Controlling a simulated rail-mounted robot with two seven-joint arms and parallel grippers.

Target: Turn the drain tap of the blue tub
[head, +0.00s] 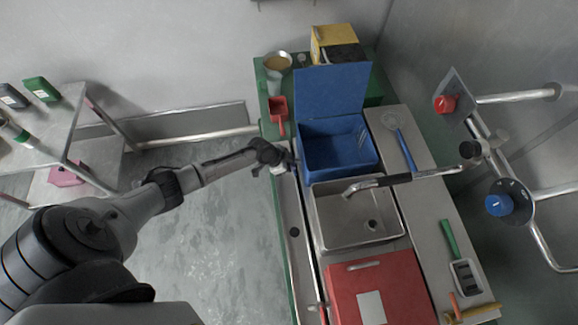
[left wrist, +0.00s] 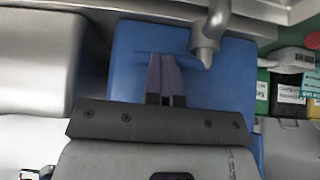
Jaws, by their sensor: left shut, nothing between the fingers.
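The blue tub (head: 337,147) stands at the back of the counter, just behind the sink, with its blue lid (head: 332,88) raised. My left gripper (head: 288,160) is at the tub's left side; I cannot tell whether it touches the wall. In the left wrist view its dark fingers (left wrist: 165,78) are shut together with nothing between them, in front of the blue tub (left wrist: 127,55). A grey metal spout-like piece (left wrist: 211,38) shows right of the fingertips, apart from them. I cannot tell whether it is the drain tap. My right gripper is not in view.
The metal sink (head: 335,222) with a faucet (head: 395,179) over it lies in front of the tub. A red lid (head: 385,275) is nearer. A red scoop (head: 278,112) and a yellow box (head: 333,38) are behind. Open floor (head: 215,240) lies left.

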